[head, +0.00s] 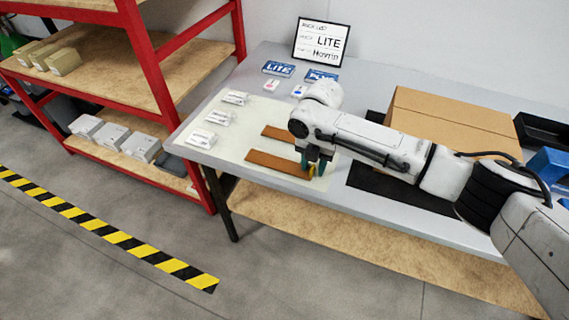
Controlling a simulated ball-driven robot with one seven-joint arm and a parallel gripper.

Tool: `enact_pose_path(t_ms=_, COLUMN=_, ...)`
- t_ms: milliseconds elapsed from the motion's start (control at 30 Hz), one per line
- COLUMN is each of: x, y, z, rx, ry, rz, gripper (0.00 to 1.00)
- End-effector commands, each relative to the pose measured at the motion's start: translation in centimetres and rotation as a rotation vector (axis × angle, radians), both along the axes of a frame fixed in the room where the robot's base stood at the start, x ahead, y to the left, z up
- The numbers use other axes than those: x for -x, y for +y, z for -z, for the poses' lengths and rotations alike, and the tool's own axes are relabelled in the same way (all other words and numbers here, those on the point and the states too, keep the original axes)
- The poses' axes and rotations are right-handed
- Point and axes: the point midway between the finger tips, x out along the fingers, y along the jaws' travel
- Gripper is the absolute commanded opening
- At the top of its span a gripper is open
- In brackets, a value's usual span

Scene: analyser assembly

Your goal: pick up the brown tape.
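Two flat brown strips that look like brown tape lie on the pale mat (240,148) on the grey table. The nearer brown strip (275,163) runs along the mat's front part, and its right end reaches my gripper. The farther brown strip (279,133) lies behind it, its right end hidden by my arm. My gripper (312,172) points down at the right end of the nearer strip. Small teal and yellow parts show at its tip. I cannot tell if it touches the strip, or if its fingers are open.
Several white packs (202,138) lie on the mat's left side. Blue LITE boxes (279,69) and a framed sign (321,41) stand at the back. A large cardboard box (445,121) sits right, behind my arm. A red shelf (150,75) stands left of the table.

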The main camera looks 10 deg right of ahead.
Motion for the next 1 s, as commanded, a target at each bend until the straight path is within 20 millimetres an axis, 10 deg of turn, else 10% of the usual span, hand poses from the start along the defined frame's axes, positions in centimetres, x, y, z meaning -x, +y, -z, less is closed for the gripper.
enact_pose_path(t_ms=233, x=0.00, y=0.01, z=0.16, rx=0.000, ry=0.000, rz=-0.001, gripper=0.38)
enact_pose_path(t_ms=633, x=-0.01, y=0.01, z=0.12, rx=0.000, ry=0.000, rz=0.000, gripper=0.00)
enact_pose_path(t_ms=1000, x=0.00, y=0.00, z=0.13, rx=0.000, ry=0.000, rz=0.000, gripper=0.00)
